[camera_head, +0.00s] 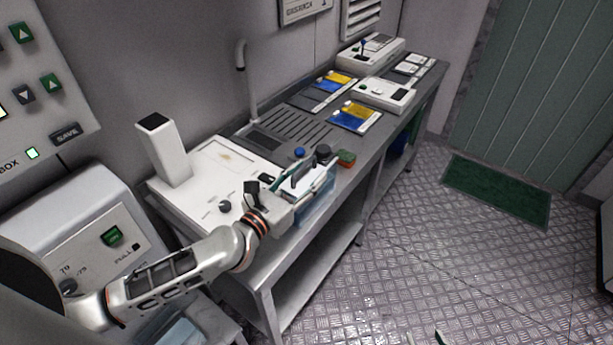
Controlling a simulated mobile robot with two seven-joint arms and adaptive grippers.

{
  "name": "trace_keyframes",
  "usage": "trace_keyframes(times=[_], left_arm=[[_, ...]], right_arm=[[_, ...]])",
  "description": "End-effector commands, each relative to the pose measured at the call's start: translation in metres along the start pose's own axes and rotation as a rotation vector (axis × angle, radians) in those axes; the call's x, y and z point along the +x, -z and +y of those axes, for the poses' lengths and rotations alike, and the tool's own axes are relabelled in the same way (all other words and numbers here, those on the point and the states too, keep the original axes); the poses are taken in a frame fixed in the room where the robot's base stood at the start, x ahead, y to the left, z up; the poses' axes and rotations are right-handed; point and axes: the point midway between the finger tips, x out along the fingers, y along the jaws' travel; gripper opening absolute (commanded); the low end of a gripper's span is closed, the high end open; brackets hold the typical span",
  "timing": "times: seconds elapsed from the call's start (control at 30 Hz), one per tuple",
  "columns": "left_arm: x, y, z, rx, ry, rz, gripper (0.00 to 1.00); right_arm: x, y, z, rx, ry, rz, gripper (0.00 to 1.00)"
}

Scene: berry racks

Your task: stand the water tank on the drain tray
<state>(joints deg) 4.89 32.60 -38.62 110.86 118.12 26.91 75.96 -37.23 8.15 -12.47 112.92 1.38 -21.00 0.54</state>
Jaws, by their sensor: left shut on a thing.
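The water tank (317,209) is a translucent blue box with a pale top and a dark handle. My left gripper (303,182) is shut on the tank at its top. It holds the tank at the counter's front edge, and the gripper hides part of it. The drain tray (292,124) is the dark slotted panel in the counter, behind and a little left of the tank. The tank is apart from the tray. Only small tips that seem to be my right gripper (426,339) show at the bottom edge, so its opening is unclear.
A white machine (208,207) with a tall block is left of the tray. A grey tap (246,85) rises behind the tray. Small blue, black and green-orange items stand near its front edge. Blue-yellow packs (355,117) and white devices (384,95) lie farther right.

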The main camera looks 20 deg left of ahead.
Motion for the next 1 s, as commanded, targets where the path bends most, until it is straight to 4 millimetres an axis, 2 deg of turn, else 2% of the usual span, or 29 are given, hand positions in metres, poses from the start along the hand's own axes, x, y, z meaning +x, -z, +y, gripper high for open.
trace_keyframes(times=[0.13,0.17,0.2,0.67,0.77,1.0], left_arm=[[0.001,0.002,0.0,0.001,0.0,-0.005,0.0],[0.0,0.004,0.0,0.0,0.0,0.0,0.49],[0.0,0.003,0.0,0.0,0.0,0.0,0.58],[-0.002,-0.001,0.0,0.0,0.0,0.001,0.58],[-0.017,0.002,0.0,0.0,0.0,0.002,0.58],[-0.068,0.004,0.0,0.0,0.001,0.004,0.58]], right_arm=[[0.002,-0.005,0.0,0.0,-0.001,-0.004,0.4],[0.002,-0.006,0.0,0.0,-0.001,-0.006,0.4],[0.002,-0.007,0.001,0.0,-0.002,-0.009,0.4],[0.001,-0.007,0.001,0.002,-0.004,-0.014,0.4],[0.003,-0.007,0.001,0.002,-0.005,-0.009,0.4],[0.008,-0.014,0.001,0.002,-0.005,-0.007,0.4]])
